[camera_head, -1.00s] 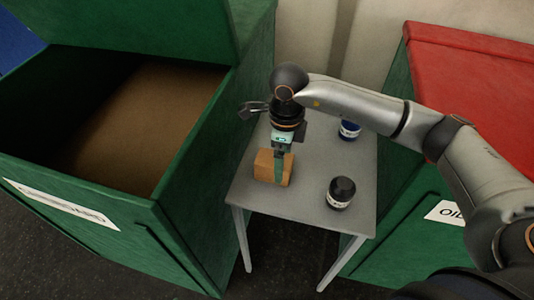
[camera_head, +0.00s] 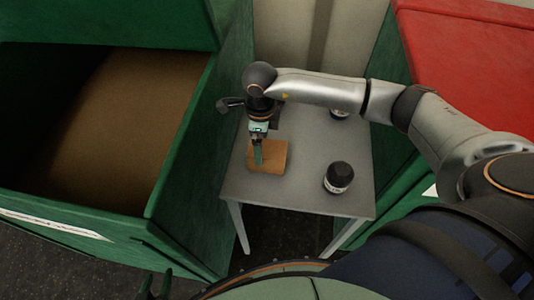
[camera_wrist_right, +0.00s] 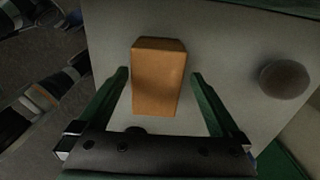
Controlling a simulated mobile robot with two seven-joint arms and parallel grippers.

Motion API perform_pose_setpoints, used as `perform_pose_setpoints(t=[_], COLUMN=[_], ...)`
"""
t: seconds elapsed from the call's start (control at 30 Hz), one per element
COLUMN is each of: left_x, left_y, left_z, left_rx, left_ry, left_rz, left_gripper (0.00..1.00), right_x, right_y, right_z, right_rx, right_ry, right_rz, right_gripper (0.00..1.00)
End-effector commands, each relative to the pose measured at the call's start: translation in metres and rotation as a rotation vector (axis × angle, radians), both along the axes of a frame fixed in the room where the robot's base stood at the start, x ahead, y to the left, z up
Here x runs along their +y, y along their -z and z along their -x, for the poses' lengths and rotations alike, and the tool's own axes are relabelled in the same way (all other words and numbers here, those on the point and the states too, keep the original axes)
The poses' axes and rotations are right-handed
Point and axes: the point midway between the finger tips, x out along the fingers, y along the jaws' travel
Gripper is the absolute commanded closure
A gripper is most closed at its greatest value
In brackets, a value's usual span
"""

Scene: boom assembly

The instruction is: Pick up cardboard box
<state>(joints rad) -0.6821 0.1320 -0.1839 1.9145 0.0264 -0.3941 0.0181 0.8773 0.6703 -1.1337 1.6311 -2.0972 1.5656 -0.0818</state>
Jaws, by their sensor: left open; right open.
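The cardboard box (camera_head: 277,157) is a small orange-brown block on the grey table, near its left side. In the right wrist view the box (camera_wrist_right: 158,78) stands between the two green fingers of my right gripper (camera_wrist_right: 160,76), with a gap on each side. In the head view my right gripper (camera_head: 258,158) points down at the box, seen edge-on, and covers part of it. Whether the fingertips reach below the box's top is hard to tell. My left gripper (camera_head: 157,284) shows only its fingertips at the bottom edge, apart and far from the box.
The grey table (camera_head: 310,180) holds a dark-lidded jar (camera_head: 339,176) at right and another jar (camera_head: 340,113) partly behind my right arm. An open green bin (camera_head: 190,165) stands close on the left. A red-lidded green bin (camera_head: 470,60) stands on the right.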

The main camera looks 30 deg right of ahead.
Motion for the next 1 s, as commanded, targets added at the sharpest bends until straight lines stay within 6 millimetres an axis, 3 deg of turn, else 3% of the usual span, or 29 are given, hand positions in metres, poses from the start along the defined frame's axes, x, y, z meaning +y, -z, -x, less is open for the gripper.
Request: perform_pose_setpoints(t=[0.33, 0.67, 1.0], left_x=[0.000, 0.000, 0.000], left_y=[-0.010, -0.010, -0.010], left_z=[0.000, -0.001, -0.002], left_rx=[0.000, -0.002, -0.003], left_ry=[0.000, 0.001, 0.001], left_rz=[0.000, 0.000, 0.000], left_gripper=[0.50, 0.50, 0.50], right_x=[0.005, 0.005, 0.004], right_y=[0.046, 0.052, 0.052], right_z=[0.003, 0.002, 0.002], right_rx=[0.004, 0.001, 0.001], right_ry=[0.001, -0.001, 0.000], right_rz=[0.001, 0.000, 0.000], right_gripper=[0.00, 0.01, 0.39])
